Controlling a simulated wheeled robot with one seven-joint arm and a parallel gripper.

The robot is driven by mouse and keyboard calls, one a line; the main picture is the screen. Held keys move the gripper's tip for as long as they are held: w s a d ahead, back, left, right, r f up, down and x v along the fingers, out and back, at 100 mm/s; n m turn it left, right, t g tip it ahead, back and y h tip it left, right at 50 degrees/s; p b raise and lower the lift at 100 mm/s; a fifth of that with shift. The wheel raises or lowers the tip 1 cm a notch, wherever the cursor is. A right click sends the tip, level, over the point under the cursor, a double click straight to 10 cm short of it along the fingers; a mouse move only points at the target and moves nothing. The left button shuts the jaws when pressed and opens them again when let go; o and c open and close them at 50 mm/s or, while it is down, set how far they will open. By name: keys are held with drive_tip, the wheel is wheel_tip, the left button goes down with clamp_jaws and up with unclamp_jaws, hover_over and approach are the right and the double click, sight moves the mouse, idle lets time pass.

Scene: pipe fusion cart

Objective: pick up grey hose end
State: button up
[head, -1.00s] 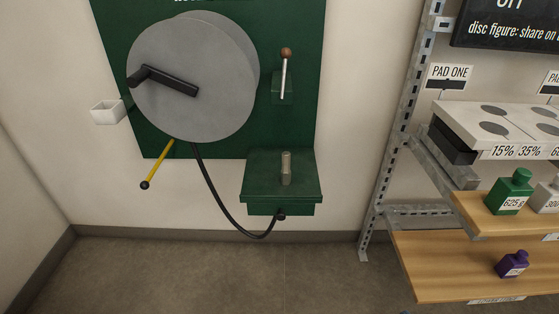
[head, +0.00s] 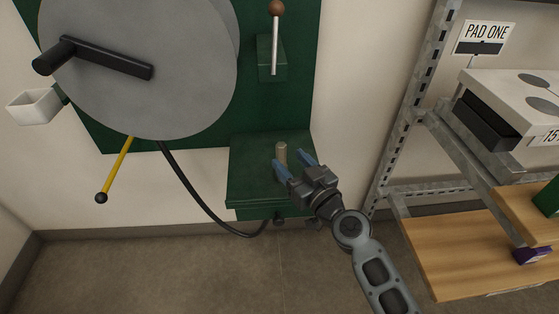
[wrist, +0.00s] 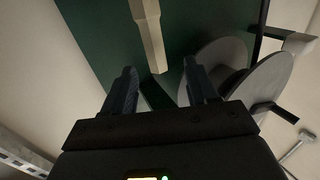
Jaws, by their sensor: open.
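The grey hose end (head: 281,152) is a short upright cylinder standing on the green shelf (head: 245,180). The black hose (head: 187,195) loops down from the reel to the underside of this shelf. My gripper (head: 290,163) is open and empty, with its blue fingertips close to the hose end on the near side. In the wrist view the hose end (wrist: 149,30) is a pale tapered post. Its tip reaches down to between my two fingertips (wrist: 160,72). I cannot tell whether it is within finger depth.
A large grey reel disc (head: 150,95) with a black crank (head: 105,58) is at the left, above a yellow lever (head: 116,165). A lever with a brown knob (head: 276,9) stands above the shelf. A metal rack (head: 408,105) with wooden shelves (head: 465,255) is at the right.

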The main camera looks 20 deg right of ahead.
sight(284, 154)
drive_tip(key=w, duration=0.5)
drive_tip(key=shift+w+a+f, duration=0.1)
drive_tip(key=shift+w+a, duration=0.1)
drive_tip(key=shift+w, duration=0.1)
clamp_jaws()
idle(0.3)
